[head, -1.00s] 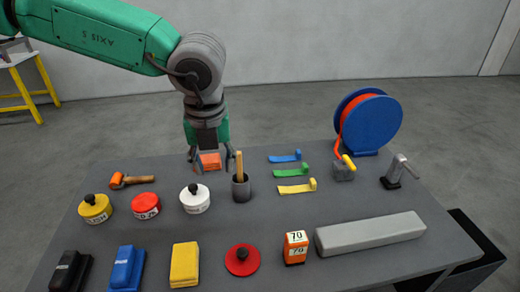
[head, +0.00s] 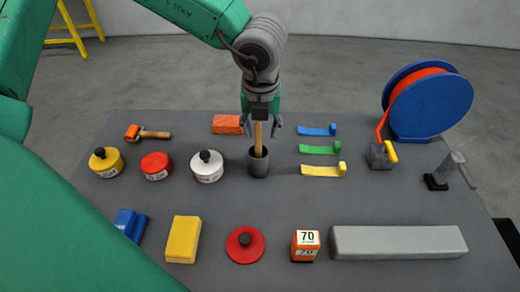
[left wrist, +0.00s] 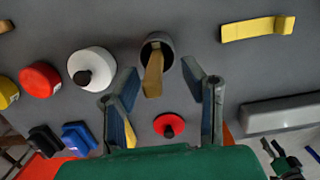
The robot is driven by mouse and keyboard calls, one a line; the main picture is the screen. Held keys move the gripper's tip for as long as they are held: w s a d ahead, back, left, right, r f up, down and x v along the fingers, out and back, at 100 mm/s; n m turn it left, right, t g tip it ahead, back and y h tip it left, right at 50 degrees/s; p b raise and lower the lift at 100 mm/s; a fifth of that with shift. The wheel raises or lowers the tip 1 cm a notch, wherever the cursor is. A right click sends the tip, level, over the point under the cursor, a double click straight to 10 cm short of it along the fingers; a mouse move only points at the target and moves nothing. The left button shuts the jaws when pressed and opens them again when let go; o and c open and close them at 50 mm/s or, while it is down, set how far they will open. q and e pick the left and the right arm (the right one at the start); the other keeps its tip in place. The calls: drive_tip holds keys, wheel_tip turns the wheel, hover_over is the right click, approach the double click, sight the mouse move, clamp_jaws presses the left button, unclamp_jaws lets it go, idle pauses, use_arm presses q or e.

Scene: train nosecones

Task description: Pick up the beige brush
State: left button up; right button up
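The beige brush (head: 258,141) stands upright in a dark grey cup (head: 259,164), with only its wooden handle showing. Its lower end is hidden in the cup. My left gripper (head: 261,126) points down over the cup, at the top of the handle. In the left wrist view the two fingers are spread wide, with the brush handle (left wrist: 153,76) in the gap between them. I cannot tell if a finger touches it. My right gripper is not in the head view; a green and dark piece at the lower right of the left wrist view may be part of it.
Left of the cup are a white pot (head: 207,168), a red pot (head: 156,167) and an orange brick (head: 228,124). Colored strips, including a green one (head: 318,149), lie to its right.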

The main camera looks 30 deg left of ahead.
sight(258, 144)
use_arm(q)
drive_tip(key=shift+a+f, duration=0.2)
drive_tip(key=shift+f, duration=0.15)
drive_tip(key=f, duration=0.3)
drive_tip(key=shift+a+f, duration=0.3)
drive_tip(key=shift+w+f, duration=0.1)
drive_tip(key=shift+f, duration=0.4)
drive_tip(key=shift+d, duration=0.15)
clamp_jaws()
